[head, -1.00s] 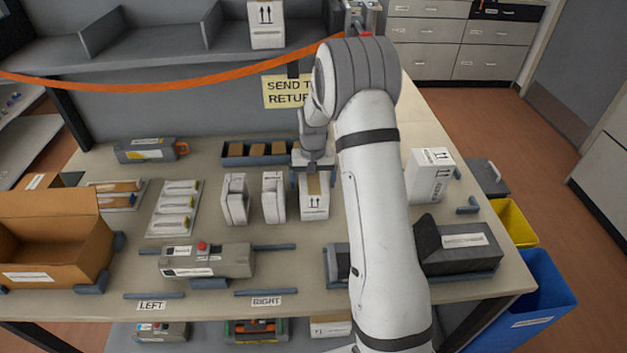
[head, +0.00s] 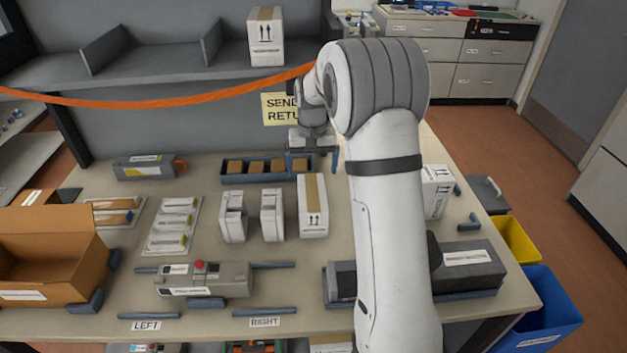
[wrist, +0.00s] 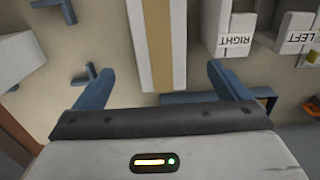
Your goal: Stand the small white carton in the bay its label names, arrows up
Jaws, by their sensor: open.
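A white carton (head: 313,222) with a tan tape strip along its top stands on the table, its printed arrows pointing up. My gripper (head: 313,160) is open above and behind it, apart from it. In the wrist view the taped carton (wrist: 158,35) lies beyond and between the spread blue fingers (wrist: 160,78). Another white carton with arrows (head: 266,38) stands on the upper shelf, and a third (head: 435,192) stands partly behind my arm. No destination label on the cartons is readable. Floor labels LEFT (head: 146,325) and RIGHT (head: 264,322) mark the table's front.
Two white pieces (head: 233,216) (head: 272,214) stand close left of the carton. A blue tray of brown blocks (head: 228,178) is behind. An orange strap (head: 150,105) crosses before the shelf.

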